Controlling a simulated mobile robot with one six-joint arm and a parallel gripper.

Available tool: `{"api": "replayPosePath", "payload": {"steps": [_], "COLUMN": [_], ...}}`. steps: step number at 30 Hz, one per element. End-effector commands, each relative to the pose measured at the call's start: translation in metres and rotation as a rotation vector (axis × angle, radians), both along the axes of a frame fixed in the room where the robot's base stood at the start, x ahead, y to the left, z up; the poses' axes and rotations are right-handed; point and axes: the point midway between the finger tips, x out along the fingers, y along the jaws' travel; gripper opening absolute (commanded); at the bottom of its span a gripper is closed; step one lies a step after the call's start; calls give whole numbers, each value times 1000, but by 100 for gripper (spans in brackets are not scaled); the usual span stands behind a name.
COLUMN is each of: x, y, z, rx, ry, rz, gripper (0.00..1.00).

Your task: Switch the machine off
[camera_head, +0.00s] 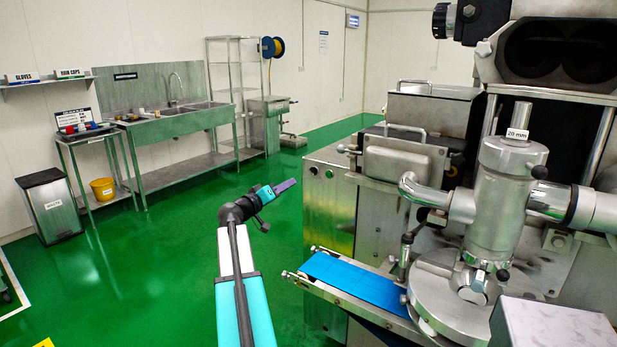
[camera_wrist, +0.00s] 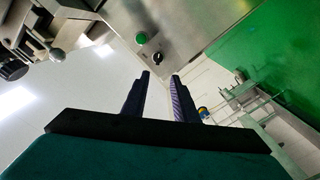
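The encrusting machine (camera_head: 330,215) stands on the right in the head view, a steel body with a blue conveyor belt (camera_head: 355,282) at its front. Its side panel bears a small green button (camera_wrist: 141,38) and a black rotary knob (camera_wrist: 158,56), side by side in the wrist view. In the head view the knob (camera_head: 328,173) is tiny and its setting cannot be read. My gripper (camera_head: 285,187) is to the left of this panel, apart from it. In the wrist view its two dark fingers (camera_wrist: 160,76) stand apart with nothing between them, pointing toward the panel.
The conveyor end (camera_head: 300,275) juts out below and right of my gripper. A steel sink table (camera_head: 175,125), a side table (camera_head: 95,140) and a bin (camera_head: 50,205) stand along the left wall. The green floor between is clear.

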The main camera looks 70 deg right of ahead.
Motion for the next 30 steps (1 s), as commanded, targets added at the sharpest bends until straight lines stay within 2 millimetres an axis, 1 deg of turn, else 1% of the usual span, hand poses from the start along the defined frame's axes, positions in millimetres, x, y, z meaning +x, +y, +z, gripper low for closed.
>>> {"api": "replayPosePath", "payload": {"steps": [3, 12, 17, 23, 30], "x": [-3, -3, -4, -8, -16], "y": [-2, -2, -8, -25, -54], "z": [5, 4, 4, 4, 5], "rx": [-9, -7, -5, -5, -6], "ry": [0, 1, 0, 1, 2], "rz": [-3, -3, -5, -5, -5], "gripper": [27, 27, 27, 27, 27]}}
